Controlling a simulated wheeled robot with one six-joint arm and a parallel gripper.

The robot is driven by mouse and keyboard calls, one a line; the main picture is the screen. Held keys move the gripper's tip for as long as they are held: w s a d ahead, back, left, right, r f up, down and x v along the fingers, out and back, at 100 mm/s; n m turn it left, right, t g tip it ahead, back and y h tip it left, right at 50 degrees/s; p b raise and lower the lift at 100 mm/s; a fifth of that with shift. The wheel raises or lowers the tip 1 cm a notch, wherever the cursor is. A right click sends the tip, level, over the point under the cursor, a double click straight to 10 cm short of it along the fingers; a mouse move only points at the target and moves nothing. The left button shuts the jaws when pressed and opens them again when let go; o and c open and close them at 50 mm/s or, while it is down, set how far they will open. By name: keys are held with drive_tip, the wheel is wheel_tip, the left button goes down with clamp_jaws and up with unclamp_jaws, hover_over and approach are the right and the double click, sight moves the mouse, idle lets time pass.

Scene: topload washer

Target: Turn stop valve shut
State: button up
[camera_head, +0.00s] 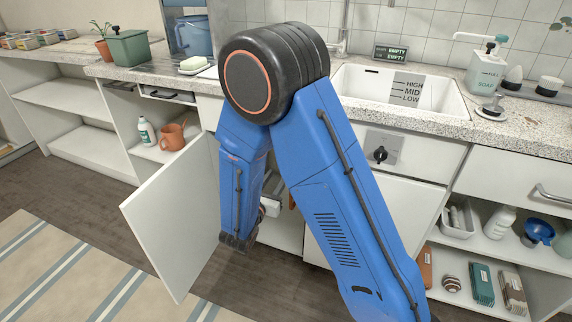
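No stop valve can be made out for certain. The cabinet under the sink stands open, its white door (172,222) swung out to the left. My blue arm reaches down in front of this opening and covers most of it. A small pale grey part (270,206) shows between my two arm links, too small and covered to name. My gripper's fingers do not show; they are hidden by my arm. A black knob (380,154) on a grey plate sits on the front panel below the sink (440,95).
The speckled counter (530,135) carries a soap dispenser (486,70) and a green canister (128,46). Shelves at right hold several items. A striped rug (75,275) lies on the floor at left.

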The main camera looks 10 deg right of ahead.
drive_tip(key=x, duration=0.9)
drive_tip(key=shift+w, duration=0.1)
clamp_jaws()
